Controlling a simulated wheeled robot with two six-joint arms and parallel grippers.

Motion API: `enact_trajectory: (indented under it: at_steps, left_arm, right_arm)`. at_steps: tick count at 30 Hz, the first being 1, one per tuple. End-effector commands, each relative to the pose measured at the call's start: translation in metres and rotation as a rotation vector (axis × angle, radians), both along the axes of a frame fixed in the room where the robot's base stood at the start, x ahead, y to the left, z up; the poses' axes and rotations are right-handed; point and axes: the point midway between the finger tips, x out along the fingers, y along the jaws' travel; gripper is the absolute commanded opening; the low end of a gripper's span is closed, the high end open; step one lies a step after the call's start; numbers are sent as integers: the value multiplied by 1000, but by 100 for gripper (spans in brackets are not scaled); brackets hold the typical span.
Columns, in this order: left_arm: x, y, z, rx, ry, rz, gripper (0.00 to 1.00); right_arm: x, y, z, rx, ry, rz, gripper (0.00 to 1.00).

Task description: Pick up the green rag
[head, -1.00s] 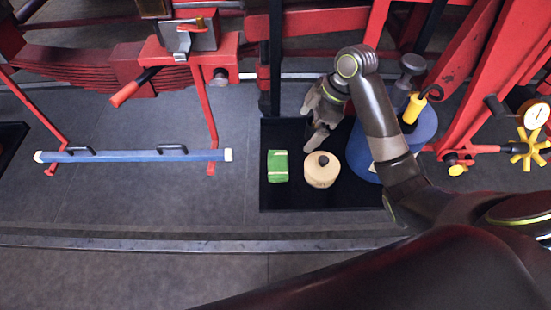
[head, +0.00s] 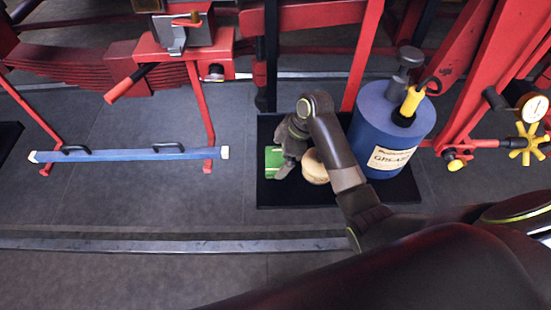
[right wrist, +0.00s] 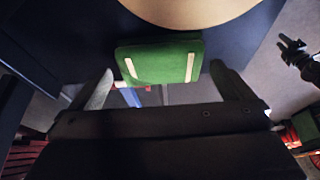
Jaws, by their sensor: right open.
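The green rag (head: 271,158) is a folded block on the black mat (head: 300,196), partly hidden by my right gripper in the head view. My right gripper (head: 284,168) is over the rag's right side, beside the round tan tin (head: 315,168). In the right wrist view the green rag (right wrist: 162,62), with two pale stripes, shows between the spread fingertips of my right gripper (right wrist: 162,76), with gaps on both sides. The gripper is open and holds nothing. A dark claw shape (right wrist: 293,54) at the right of that view may be my left gripper; its jaws are unclear.
A blue cylinder (head: 372,135) with a yellow-handled tool (head: 411,103) stands on the mat's right. A red frame rises behind. A blue bar (head: 130,154) with handles spans the left.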

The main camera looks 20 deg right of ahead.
Motion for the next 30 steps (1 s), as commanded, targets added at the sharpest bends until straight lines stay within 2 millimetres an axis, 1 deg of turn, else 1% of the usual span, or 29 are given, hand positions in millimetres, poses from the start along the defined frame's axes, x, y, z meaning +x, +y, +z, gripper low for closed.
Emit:
enact_trajectory:
  at_steps: [1, 3, 6, 13, 14, 22, 30]
  left_arm:
    - [-1, 0, 5, 0, 2, 0, 36]
    - [-2, 0, 5, 0, 4, 0, 36]
    - [-4, 0, 6, 0, 6, 1, 36]
    - [-5, 0, 6, 0, 8, 1, 36]
    - [-5, 0, 6, 0, 8, 1, 36]
    - [-5, 0, 6, 0, 8, 1, 36]
    - [-5, 0, 5, -1, 8, 2, 36]
  right_arm:
    - [0, 4, -5, 1, 5, -1, 100]
    - [1, 6, -13, 1, 3, 0, 100]
    - [2, 8, -19, 0, 0, -1, 100]
    - [2, 9, -21, -1, -1, 0, 100]
    - [2, 9, -21, -1, -1, 0, 99]
    - [2, 9, -21, -1, -1, 0, 63]
    - [3, 9, -18, -1, -3, 0, 63]
